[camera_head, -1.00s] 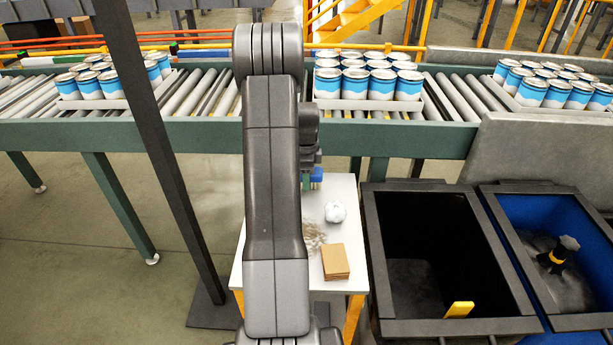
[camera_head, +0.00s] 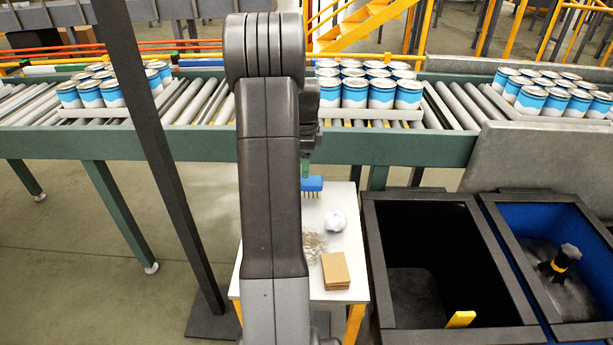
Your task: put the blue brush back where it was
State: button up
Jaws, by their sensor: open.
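The blue brush (camera_head: 312,184) shows just right of my arm, at the back edge of the small white table (camera_head: 345,205). Its pale bristles point down, and its left part is hidden behind my arm. I cannot tell whether the bristles touch the table top. My gripper (camera_head: 306,167) is mostly hidden by my arm. A small green part of it shows right above the brush. The gripper is open; whether it touches the brush is hidden.
On the table are a crumpled white ball (camera_head: 336,221), greyish debris (camera_head: 313,243) and brown cardboard pieces (camera_head: 335,270). A black bin (camera_head: 425,335) and a blue bin (camera_head: 520,215) stand to the right. The roller conveyor (camera_head: 200,97) with trays of cans runs behind. A dark post (camera_head: 160,150) stands left.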

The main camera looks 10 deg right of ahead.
jog(key=shift+r, duration=1.5)
dwell(0.3)
